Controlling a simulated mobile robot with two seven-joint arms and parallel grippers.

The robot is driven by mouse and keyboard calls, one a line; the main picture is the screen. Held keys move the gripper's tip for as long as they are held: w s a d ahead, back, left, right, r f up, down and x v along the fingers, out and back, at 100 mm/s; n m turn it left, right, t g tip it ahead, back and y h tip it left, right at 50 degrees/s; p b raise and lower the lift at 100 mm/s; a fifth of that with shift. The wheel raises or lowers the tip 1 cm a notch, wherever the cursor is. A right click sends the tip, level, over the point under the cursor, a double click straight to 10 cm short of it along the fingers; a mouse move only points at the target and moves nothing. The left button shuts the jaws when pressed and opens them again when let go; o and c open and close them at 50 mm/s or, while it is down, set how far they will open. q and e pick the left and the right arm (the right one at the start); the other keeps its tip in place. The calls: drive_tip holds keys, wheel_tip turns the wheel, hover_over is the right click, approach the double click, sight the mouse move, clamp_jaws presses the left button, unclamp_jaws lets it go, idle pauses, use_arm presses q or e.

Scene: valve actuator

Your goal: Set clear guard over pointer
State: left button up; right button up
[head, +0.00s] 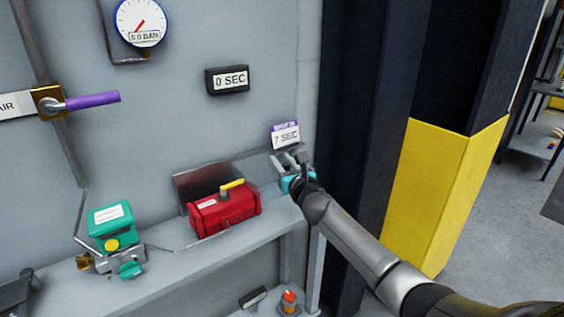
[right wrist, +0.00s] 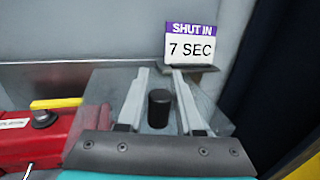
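The red actuator (head: 225,210) with its yellow pointer (head: 232,184) sits on the grey ledge; the pointer (right wrist: 56,103) also shows at the left of the right wrist view. A see-through grey box (right wrist: 103,92), which looks like the clear guard, stands to its right with a black knob (right wrist: 158,108) on top. My right gripper (head: 292,157) is over this box. In the right wrist view its fingers (right wrist: 158,85) are open, one on each side of the knob, with small gaps. A dark part at the lower left edge (head: 17,292) may be my left gripper; its fingers are unclear.
A green valve unit (head: 112,226) stands left on the ledge. A "SHUT IN 7 SEC" card (head: 285,136) stands behind my right gripper. A dark panel (head: 190,182) is behind the actuator. A dark column (head: 352,120) rises at the right.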

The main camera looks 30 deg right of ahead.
clamp_jaws()
idle(1.0)
